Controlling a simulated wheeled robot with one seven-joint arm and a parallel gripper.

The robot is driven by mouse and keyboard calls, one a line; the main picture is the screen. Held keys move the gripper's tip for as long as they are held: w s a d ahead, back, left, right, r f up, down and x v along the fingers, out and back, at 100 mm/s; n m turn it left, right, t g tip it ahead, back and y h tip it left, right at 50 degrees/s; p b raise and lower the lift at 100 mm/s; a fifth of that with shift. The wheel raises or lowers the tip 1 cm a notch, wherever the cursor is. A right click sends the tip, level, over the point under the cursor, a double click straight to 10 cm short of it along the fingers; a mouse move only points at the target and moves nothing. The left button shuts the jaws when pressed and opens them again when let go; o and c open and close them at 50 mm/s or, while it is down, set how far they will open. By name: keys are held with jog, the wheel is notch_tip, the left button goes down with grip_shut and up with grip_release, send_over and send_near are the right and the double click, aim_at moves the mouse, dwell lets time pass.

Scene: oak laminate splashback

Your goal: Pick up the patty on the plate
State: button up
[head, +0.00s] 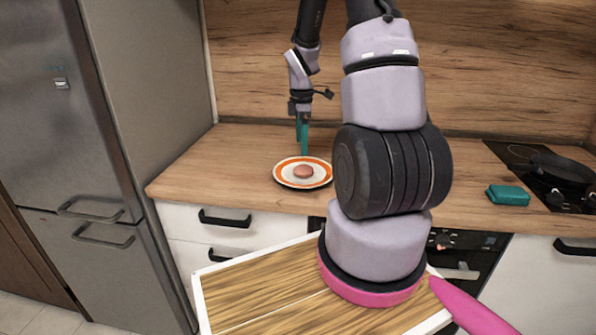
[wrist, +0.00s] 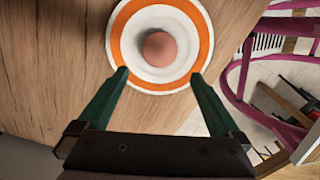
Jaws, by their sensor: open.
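The patty (head: 303,171) is a small round brownish-pink disc lying near the middle of the plate (head: 284,178). The plate is white with an orange ring and sits on the wooden counter near its front edge. In the wrist view the patty (wrist: 159,48) lies beyond my fingertips, and the plate (wrist: 118,35) fills the upper middle. My gripper (head: 302,153) has teal fingers pointing down, just above and behind the plate. In the wrist view my gripper (wrist: 160,73) is open and empty, its fingertips spread to either side of the lower part of the plate.
The counter (head: 235,157) is clear left of the plate. A fridge (head: 100,130) stands at the left. A teal block-like item (head: 508,195) and a black pan (head: 555,168) on the hob are at the right. Pink tubular bars (wrist: 243,75) show in the wrist view.

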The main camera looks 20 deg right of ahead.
aim_at(302, 168)
notch_tip(302, 168, down, 9)
jog(key=shift+d+f, duration=0.1)
jog(key=shift+d, duration=0.05)
jog(key=c, duration=1.3)
